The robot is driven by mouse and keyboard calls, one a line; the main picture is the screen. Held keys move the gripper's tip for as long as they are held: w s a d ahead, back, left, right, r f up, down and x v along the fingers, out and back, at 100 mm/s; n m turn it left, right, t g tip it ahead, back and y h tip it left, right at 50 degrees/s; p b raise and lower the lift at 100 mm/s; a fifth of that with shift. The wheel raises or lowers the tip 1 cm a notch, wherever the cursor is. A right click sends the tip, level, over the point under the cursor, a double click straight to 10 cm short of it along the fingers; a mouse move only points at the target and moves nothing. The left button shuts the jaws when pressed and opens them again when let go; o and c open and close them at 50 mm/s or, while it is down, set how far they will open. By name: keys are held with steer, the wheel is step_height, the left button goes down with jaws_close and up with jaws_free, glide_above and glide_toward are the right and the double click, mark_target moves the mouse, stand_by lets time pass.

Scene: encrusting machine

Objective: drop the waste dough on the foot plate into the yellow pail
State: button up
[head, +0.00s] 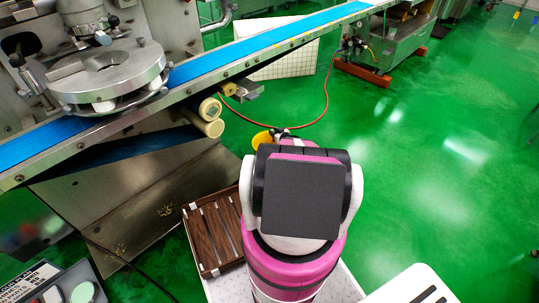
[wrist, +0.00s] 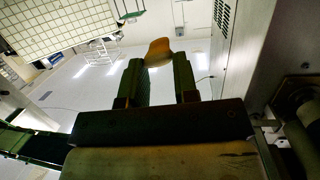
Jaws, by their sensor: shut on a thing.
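My gripper (wrist: 159,66) shows in the wrist view with its two dark fingers apart and a tan-orange lump, the waste dough (wrist: 158,50), at their tips. The lump spans the gap between the fingers. In the head view my arm hides most of the gripper; only a dark part (head: 281,133) shows beyond it. A bit of the yellow pail (head: 262,139) shows just left of that part, mostly hidden by my arm. Small yellowish crumbs lie on the foot plate (head: 150,225) of the machine.
The blue conveyor belt (head: 260,45) slopes across the head view beside the steel machine (head: 170,25). Rollers (head: 208,118) stick out below it. A brown slatted tray (head: 195,222) lies left of my arm. A red hose crosses the green floor, which is open at right.

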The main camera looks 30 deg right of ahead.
steer(key=shift+f, duration=1)
steer(key=o, duration=1)
